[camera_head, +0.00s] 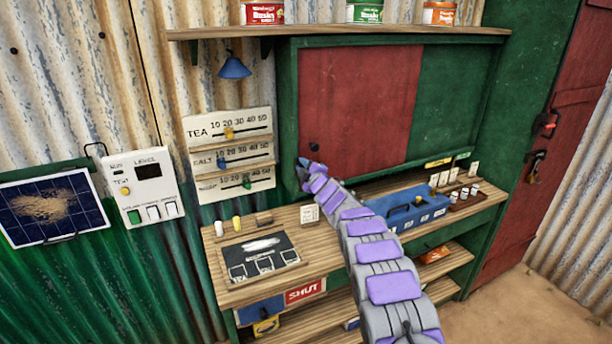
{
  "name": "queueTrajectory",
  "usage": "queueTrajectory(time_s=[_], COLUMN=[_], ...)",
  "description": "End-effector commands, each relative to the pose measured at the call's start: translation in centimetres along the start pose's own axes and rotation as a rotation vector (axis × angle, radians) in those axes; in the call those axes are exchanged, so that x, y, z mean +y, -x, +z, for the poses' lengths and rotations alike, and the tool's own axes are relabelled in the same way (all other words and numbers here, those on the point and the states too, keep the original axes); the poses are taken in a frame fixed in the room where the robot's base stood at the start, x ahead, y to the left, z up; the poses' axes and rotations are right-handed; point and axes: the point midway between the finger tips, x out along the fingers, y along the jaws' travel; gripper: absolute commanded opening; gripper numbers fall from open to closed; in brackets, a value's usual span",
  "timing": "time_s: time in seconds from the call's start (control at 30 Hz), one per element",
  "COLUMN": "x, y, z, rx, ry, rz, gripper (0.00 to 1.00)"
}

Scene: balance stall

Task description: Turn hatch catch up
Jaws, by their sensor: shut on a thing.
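The hatch is a red panel (352,105) beside a green panel (442,100) in a green frame above the counter. A small dark knob (314,147) sits low on the left of the red panel. My gripper (304,170) is at the hatch's lower left corner, just below the knob, at the end of my grey and purple arm. It is shut on what appears to be the hatch catch, which the fingers hide. I cannot tell which way the catch points.
The wooden counter (222,293) holds a dark board (262,243), a blue box (408,212) and several small cards and jars. A slider panel (229,150) and a blue bell-shaped thing (233,67) are left of the hatch. A shelf (340,32) with tins runs above.

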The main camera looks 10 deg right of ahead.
Motion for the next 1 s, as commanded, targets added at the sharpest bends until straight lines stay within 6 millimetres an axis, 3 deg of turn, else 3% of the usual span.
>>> queueTrajectory(time_s=[0.03, 0.4, 0.93, 0.97, 1.0], x=[-0.67, -0.68, -0.79, -0.8, -0.82], y=[-0.02, -0.03, -0.06, -0.06, -0.06], z=[-0.01, -0.54, -0.67, -0.67, -0.67], rx=[0.0, -0.003, -0.003, -0.003, -0.003], ry=[0.029, 0.174, 0.195, 0.195, 0.195], rz=[-0.004, -0.006, -0.009, -0.009, -0.009], gripper=[0.0, 0.0, 0.0, 0.24, 0.28])
